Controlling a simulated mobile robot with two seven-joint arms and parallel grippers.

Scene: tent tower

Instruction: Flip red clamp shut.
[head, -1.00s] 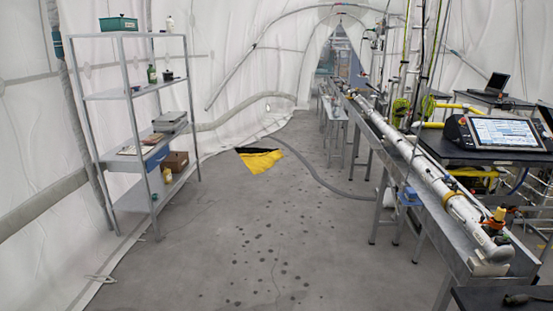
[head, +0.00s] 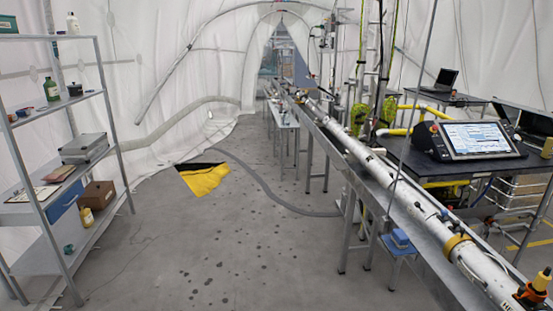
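I cannot make out a red clamp for certain. A long white tube (head: 425,207) lies along a narrow metal bench on the right. A yellow-brown band (head: 457,246) wraps the tube. An orange-red fitting with a yellow top (head: 534,290) sits at the tube's near end, at the lower right edge. It is too small and cut off to tell whether it is a clamp, or open or shut. Neither of my grippers shows in the head view.
A metal shelf rack (head: 105,90) stands at the left. A yellow and black sheet (head: 204,180) and a grey hose (head: 262,187) lie on the floor. A monitor (head: 475,139) stands on a dark table at the right.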

